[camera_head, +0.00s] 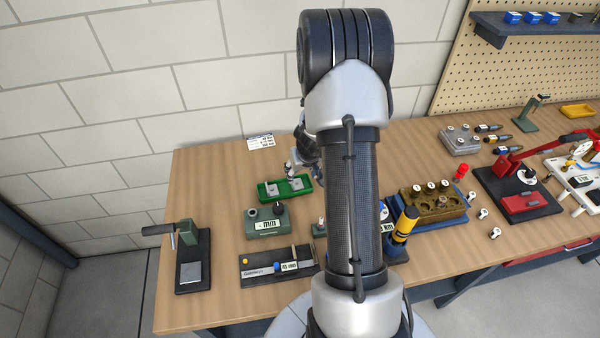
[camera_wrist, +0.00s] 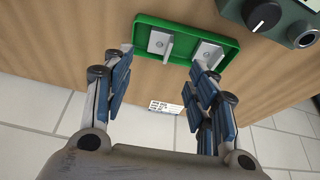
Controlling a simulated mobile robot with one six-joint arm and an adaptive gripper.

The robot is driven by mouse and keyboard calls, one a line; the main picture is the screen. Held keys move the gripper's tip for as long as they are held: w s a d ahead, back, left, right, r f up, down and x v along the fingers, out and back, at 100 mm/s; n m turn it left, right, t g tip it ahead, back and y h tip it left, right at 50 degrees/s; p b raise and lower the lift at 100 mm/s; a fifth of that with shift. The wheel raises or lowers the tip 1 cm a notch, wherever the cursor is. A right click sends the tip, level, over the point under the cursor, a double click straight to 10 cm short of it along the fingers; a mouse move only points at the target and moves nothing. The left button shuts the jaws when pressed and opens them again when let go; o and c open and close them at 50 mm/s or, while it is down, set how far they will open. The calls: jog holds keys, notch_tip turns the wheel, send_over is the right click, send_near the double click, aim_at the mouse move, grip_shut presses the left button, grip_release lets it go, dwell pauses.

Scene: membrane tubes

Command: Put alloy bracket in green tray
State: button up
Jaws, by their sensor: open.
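The green tray (camera_head: 286,197) lies on the bench, left of my arm; it also shows at the top of the wrist view (camera_wrist: 187,26). Two grey metal brackets are in it, one on the left (camera_wrist: 158,42) and one on the right (camera_wrist: 207,52), each with a flat plate with a hole and an upright flange. They also show in the head view, left (camera_head: 271,189) and right (camera_head: 297,184). My gripper (camera_wrist: 162,62) is open and empty, its fingers apart near the tray. In the head view, my arm partly hides the gripper.
A green-grey device with a knob and "mm" display (camera_head: 267,222) stands in front of the tray. A small printed card (camera_head: 260,141) lies behind it. A lever press (camera_head: 190,262) stands at left. A brass block with holes (camera_head: 433,200) stands to the right. Bare bench lies left of the tray.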

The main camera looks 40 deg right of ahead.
jog(key=s+a+r+n+t+y, duration=0.1)
jog(key=s+a+r+n+y, duration=0.2)
jog(key=a+r, duration=1.9)
jog(key=s+a+r+n, duration=0.1)
jog(key=s+a+r, duration=0.2)
jog(key=s, duration=0.6)
jog(key=s+a+r+n+h, duration=0.1)
jog(key=s+a+r, duration=0.2)
jog(key=s, duration=0.7)
jog(key=shift+a+r+g, duration=0.2)
jog(key=shift+a+g, duration=0.1)
jog(key=shift+a, duration=0.85)
notch_tip(320, 180, down, 8)
jog(key=b, duration=0.7)
jog(key=shift+r+b, duration=0.2)
jog(key=shift+b, duration=0.1)
jog(key=shift+w, duration=0.1)
